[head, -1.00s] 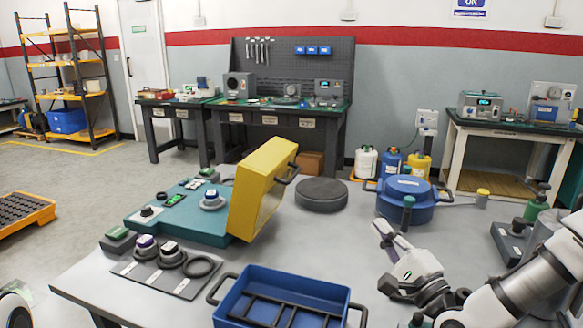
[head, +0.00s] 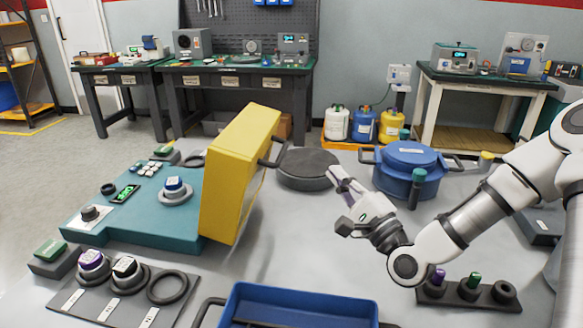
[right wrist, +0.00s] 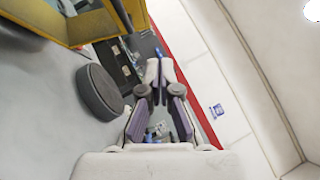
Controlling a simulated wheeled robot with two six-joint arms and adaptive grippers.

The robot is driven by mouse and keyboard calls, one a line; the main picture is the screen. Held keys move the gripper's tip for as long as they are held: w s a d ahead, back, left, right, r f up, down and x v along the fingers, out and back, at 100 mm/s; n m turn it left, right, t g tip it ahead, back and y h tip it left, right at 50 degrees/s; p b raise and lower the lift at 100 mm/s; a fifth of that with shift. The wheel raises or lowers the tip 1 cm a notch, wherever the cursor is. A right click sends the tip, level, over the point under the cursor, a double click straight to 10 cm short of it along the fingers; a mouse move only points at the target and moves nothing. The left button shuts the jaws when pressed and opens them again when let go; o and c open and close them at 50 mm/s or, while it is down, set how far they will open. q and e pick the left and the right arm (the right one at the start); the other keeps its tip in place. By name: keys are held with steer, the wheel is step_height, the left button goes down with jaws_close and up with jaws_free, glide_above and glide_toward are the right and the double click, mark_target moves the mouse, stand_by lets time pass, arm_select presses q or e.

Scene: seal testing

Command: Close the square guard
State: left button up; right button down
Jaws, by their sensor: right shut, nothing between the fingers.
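The square guard (head: 238,175) is a yellow, box-like cover standing tilted up at the right end of a teal panel base (head: 135,205), its open side facing right. A dark handle (head: 275,150) sticks out from its right side. My right gripper (head: 338,177) is shut and empty, in the air right of the guard and clear of its handle. In the right wrist view the closed fingers (right wrist: 158,75) point ahead, with part of the yellow guard (right wrist: 60,28) at upper left. My left gripper is not in view.
A dark round disc (head: 307,168) lies behind my right gripper, and a blue lidded pot (head: 405,172) stands further right. A blue tray (head: 295,305) is at the front edge. A plate with rings (head: 125,290) lies front left.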

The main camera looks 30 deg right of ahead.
step_height(320, 180, down, 6)
steer(key=b, duration=0.5)
steer(key=a+x, duration=0.2)
steer(key=x, duration=1.1)
steer(key=shift+s+a+b, duration=0.15)
steer(key=shift+a+b, duration=0.25)
steer(key=shift+r, duration=0.2)
